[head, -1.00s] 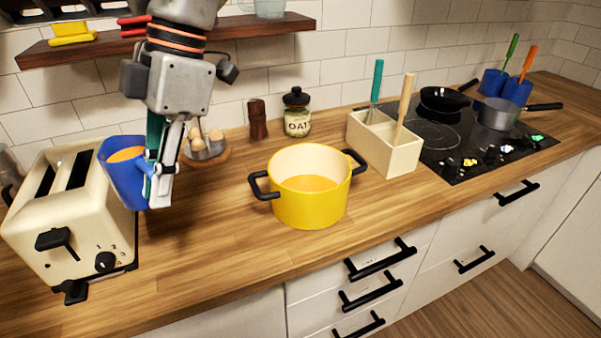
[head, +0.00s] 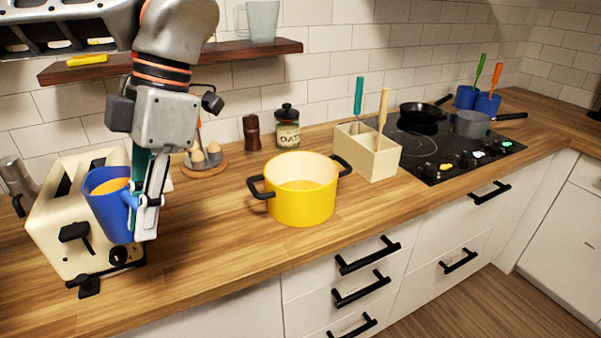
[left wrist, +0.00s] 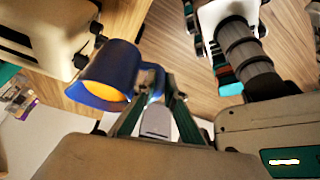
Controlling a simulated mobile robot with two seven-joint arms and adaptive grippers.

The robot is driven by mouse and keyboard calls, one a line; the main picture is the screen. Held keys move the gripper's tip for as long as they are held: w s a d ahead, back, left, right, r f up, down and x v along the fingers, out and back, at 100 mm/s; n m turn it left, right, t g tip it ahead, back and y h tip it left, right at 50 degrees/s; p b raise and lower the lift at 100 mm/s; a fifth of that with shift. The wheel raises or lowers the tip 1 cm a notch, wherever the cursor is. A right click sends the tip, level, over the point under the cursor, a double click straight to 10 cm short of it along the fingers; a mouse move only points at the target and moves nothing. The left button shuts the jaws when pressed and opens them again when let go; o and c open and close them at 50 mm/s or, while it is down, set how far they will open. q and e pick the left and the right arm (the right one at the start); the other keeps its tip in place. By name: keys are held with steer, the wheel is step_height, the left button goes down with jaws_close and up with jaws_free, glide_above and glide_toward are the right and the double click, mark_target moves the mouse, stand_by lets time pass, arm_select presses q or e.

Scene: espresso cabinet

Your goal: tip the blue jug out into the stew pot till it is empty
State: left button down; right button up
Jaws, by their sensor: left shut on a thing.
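The blue jug (head: 108,208) holds an orange content and is tilted slightly in front of the toaster. My left gripper (head: 148,215) is shut on the jug's handle side and holds it raised at the left. In the left wrist view the jug (left wrist: 105,70) shows with its orange content near the mouth, beside the gripper fingers (left wrist: 155,105). The yellow stew pot (head: 302,203) stands upright on the counter to the right of the jug, apart from it.
The cream toaster (head: 52,222) stands close behind the jug. An egg holder (head: 208,168), a pepper mill (head: 252,133) and an oats jar (head: 287,130) stand at the back. A utensil box (head: 380,160) and the hob lie right of the pot. The counter between jug and pot is clear.

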arm_select(q)
steer(key=shift+s, duration=0.4)
steer(key=shift+f, duration=0.2)
steer(key=shift+w+d+f+m+y, duration=0.2)
steer(key=shift+w+f+m+y, duration=0.1)
steer(key=shift+w+f+m, duration=0.4)
steer(key=w+d+f+m+t, duration=0.3)
steer(key=w+d+f+m, duration=0.2)
steer(key=f+m, duration=0.3)
steer(key=w+d+f+m+t, duration=0.4)
steer(key=f+m, duration=0.3)
steer(key=m, duration=0.3)
steer(key=s+d+f+m+t+h, duration=0.1)
steer(key=d+f+m+h, duration=0.2)
steer(key=d+f+m, duration=0.2)
steer(key=d+m, duration=0.2)
steer(key=m, duration=0.1)
steer(key=shift+d+f+m, duration=0.15)
steer(key=shift+d+m, duration=0.15)
